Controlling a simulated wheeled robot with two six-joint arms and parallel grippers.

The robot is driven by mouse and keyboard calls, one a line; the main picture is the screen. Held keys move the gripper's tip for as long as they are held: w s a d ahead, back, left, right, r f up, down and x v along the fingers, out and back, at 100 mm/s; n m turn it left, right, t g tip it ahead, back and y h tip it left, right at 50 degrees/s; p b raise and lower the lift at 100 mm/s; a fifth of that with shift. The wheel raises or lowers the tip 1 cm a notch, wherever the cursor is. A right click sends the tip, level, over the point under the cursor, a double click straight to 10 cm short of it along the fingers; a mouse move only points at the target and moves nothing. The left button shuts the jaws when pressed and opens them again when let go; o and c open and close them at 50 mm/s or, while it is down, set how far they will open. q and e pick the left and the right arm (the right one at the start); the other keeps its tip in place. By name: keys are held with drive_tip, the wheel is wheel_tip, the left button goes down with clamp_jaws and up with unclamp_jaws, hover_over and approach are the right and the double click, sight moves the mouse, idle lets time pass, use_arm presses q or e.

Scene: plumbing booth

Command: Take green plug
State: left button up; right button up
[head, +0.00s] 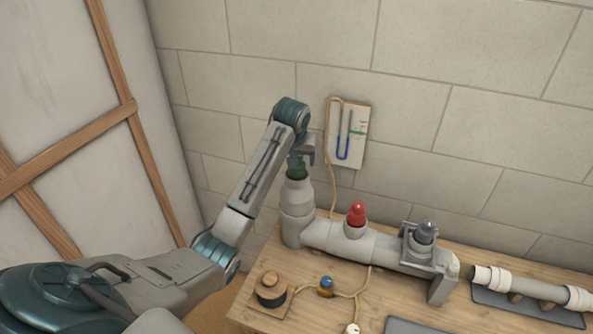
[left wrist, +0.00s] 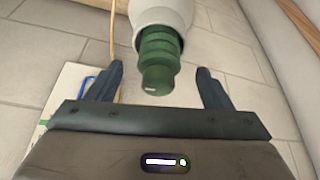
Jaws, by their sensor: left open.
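The green plug (left wrist: 157,60) sits in the end of a pale grey pipe opening (left wrist: 160,13) in the left wrist view. It is ribbed and sticks out of the opening. My left gripper (left wrist: 160,85) is open, with one finger on each side of the plug and a gap on both sides. In the head view the green plug (head: 297,168) shows at the top of the left upright pipe, partly hidden by my left gripper (head: 298,157). My right gripper is not in view.
A red plug (head: 357,213) and a grey plug (head: 425,231) stand in other openings of the grey pipe (head: 330,238). A gauge board (head: 350,135) hangs on the wall behind. A round black item (head: 271,290) and a blue-topped valve (head: 326,286) are on the wooden bench.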

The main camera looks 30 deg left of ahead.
sight(297, 172)
use_arm(q)
drive_tip(key=p+x, duration=0.2)
drive_tip(key=x, duration=0.1)
drive_tip(key=shift+w+f, duration=0.1)
drive_tip(key=shift+f, duration=0.05)
drive_tip(key=shift+w+a+f, duration=0.1)
drive_tip(key=shift+w+f, duration=0.05)
drive_tip(key=shift+f, duration=0.25)
drive_tip(key=shift+c, duration=0.2)
drive_tip(key=c, duration=1.1)
drive_tip(key=shift+r, duration=0.1)
drive_tip(key=shift+c, duration=1.3)
drive_tip(key=shift+r, duration=0.1)
